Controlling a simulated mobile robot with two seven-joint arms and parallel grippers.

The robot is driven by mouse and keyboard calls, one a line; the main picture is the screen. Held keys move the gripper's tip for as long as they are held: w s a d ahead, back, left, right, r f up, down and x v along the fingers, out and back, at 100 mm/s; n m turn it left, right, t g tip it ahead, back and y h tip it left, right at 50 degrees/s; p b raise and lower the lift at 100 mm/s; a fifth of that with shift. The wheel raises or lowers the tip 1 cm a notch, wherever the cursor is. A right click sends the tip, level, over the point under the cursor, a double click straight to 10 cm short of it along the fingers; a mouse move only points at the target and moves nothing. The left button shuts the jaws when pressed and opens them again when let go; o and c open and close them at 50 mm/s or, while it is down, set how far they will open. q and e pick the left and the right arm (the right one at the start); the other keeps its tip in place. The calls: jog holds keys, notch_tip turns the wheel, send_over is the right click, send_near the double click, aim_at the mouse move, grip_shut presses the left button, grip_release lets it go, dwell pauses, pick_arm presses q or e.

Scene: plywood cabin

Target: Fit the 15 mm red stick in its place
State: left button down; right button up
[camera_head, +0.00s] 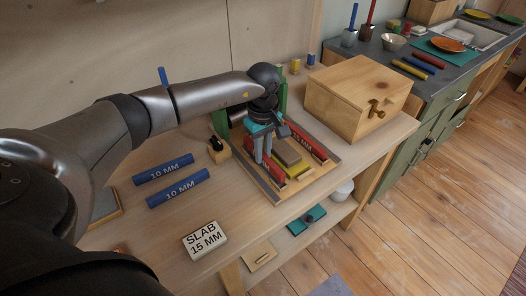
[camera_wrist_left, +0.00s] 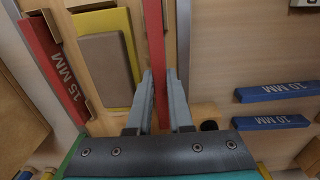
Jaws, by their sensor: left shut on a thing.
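My left gripper (camera_head: 263,162) is over the left part of the wooden board (camera_head: 318,172), pointing down. It is shut on a red stick (camera_head: 276,180). In the left wrist view this stick (camera_wrist_left: 155,28) runs between the two fingers (camera_wrist_left: 160,85), beside the yellow slab (camera_wrist_left: 121,28). I cannot tell whether it rests on the board. A second red stick (camera_head: 303,142), marked 15 MM, lies along the board's right side. It also shows in the left wrist view (camera_wrist_left: 52,68), between brown blocks. A greyish slab (camera_wrist_left: 106,70) lies on the yellow one. My right gripper is not seen.
Two blue 10 MM sticks (camera_head: 164,169) (camera_head: 178,188) and a white slab marked 15 MM (camera_head: 205,240) lie left and in front of the board. A wooden box (camera_head: 345,104) stands close behind it on the right. A small wooden block (camera_head: 219,151) stands left of the board.

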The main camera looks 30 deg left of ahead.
pick_arm(q)
jog(key=shift+f+b, duration=0.95)
dwell(1.5)
jog(key=c, duration=1.2)
grip_release()
jog(key=o, duration=1.1)
jog(key=shift+r+p, duration=2.55)
jog(key=shift+r, duration=1.05)
